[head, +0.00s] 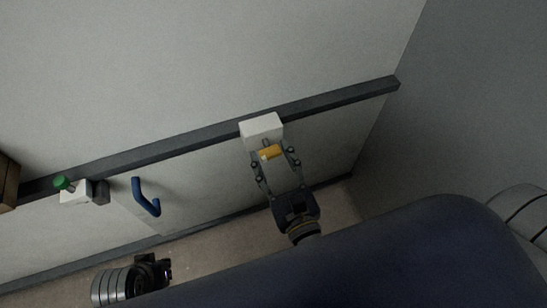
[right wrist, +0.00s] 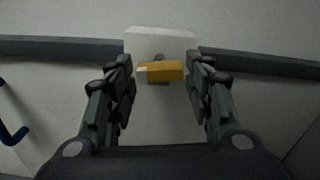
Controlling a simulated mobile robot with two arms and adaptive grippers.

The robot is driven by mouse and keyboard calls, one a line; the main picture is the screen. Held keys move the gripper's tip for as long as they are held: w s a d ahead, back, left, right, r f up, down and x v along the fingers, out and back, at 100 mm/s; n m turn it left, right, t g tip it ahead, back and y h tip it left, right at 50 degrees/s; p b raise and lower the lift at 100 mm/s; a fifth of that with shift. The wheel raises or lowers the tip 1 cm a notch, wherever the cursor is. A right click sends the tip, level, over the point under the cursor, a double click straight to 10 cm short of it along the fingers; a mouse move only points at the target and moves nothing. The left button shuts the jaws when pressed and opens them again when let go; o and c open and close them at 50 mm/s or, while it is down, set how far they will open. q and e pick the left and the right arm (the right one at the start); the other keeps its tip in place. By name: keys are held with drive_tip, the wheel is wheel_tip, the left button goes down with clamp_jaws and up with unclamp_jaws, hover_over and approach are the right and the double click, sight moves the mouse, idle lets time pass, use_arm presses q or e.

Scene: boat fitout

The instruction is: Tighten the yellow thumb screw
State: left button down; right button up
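The yellow thumb screw (head: 271,152) sticks out from a white block (head: 261,128) on the dark wall rail. In the right wrist view, the yellow thumb screw (right wrist: 161,71) lies level, in front of the white block (right wrist: 160,38). My right gripper (head: 270,153) is open, with one finger on each side of the screw. The right wrist view shows a gap between each fingertip and the screw (right wrist: 161,72). My left gripper (head: 160,270) shows only in part at the lower left of the head view, away from the screw. Its fingers are not clear.
A green knob (head: 62,183) sits on another white block (head: 76,193) on the rail (head: 150,155) at left. A blue handle (head: 146,198) stands out below the rail. A brown wooden thing (head: 7,182) shows at the left edge.

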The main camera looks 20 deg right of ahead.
idle(0.3)
drive_tip(key=s, duration=1.2)
drive_tip(key=shift+d, duration=0.2)
